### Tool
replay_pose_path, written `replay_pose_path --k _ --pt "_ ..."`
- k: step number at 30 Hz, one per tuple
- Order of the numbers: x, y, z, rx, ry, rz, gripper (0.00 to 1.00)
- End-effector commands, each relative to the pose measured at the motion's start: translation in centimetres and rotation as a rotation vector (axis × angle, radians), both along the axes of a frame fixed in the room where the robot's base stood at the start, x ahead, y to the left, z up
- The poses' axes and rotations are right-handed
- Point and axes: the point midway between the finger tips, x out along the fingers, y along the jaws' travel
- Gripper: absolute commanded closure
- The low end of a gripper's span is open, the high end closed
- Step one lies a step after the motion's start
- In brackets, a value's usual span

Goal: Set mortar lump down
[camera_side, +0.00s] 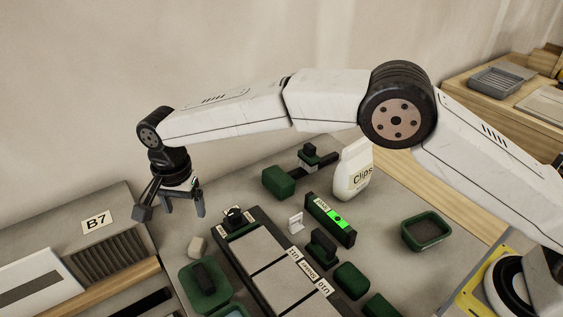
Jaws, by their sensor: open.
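A small pale beige lump (197,247), which looks like the mortar lump, rests on the grey work surface left of the tile frame. My gripper (171,208) hangs above and slightly left of it, fingers spread wide. Nothing shows between the fingers, and they appear apart from the lump. The grey tiles (283,283) lie in a dark green frame, with white labels across the middle.
A green tray with a dark handle (205,282) sits below the lump. A spirit level (330,219), a white Clips bottle (352,170), several green blocks and an empty green bin (427,231) stand to the right. A ridged panel (108,257) lies left.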

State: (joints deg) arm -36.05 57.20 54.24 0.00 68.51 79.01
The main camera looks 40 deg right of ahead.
Motion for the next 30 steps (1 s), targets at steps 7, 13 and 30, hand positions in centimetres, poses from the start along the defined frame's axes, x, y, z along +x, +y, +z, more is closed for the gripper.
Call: replay_pose_path --k 7,13,30 --pt "0.0 0.0 0.0 0.000 0.000 0.000 0.15" --pt "0.0 -0.2 0.0 0.001 -0.001 0.002 0.15" --pt "0.1 -11.5 1.8 0.021 -0.057 0.190 0.15"
